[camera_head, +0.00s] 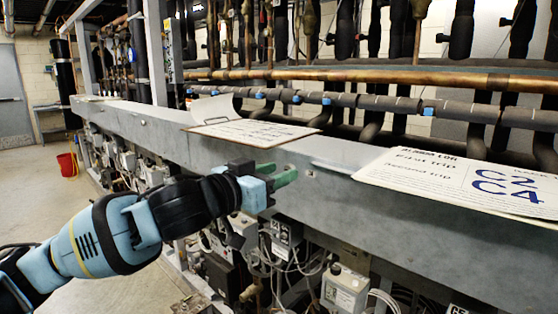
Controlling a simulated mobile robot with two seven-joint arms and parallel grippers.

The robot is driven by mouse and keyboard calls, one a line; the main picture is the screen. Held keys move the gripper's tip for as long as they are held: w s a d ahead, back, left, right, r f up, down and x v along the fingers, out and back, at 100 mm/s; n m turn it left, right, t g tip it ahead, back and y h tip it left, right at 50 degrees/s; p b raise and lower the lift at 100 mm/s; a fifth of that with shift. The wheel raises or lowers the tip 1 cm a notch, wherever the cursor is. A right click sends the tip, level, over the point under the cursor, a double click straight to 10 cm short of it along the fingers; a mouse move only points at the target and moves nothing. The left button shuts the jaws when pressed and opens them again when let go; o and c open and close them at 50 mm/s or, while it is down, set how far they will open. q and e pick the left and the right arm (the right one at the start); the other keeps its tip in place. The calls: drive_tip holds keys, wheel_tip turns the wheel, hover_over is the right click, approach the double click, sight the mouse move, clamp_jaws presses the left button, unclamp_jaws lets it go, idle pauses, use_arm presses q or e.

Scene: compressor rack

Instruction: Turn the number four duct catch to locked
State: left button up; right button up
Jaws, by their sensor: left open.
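My left gripper (277,174) reaches in from the left, at the front face of the long grey duct (420,235). Its two green fingertips are a little apart, with nothing seen between them. A small round fitting (310,172) sits on the duct just right of the fingertips; I cannot tell whether it is a catch or which number it has. Another small mark (143,122) shows farther along the duct. No catch labelled four can be made out, nor any locked position. My right gripper is not in view.
A log sheet (430,177) marked C2 and C4 lies on the duct at right. A clipboard (258,132) lies behind my gripper. Pipes (400,77) run behind; boxes (345,287) and loose cables hang below. A red bucket (67,165) stands on clear floor.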

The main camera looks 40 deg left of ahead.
use_arm(q)
drive_tip(key=shift+w+d, duration=0.1)
drive_tip(key=shift+w, duration=0.8)
clamp_jaws()
drive_tip(key=shift+p, duration=0.3)
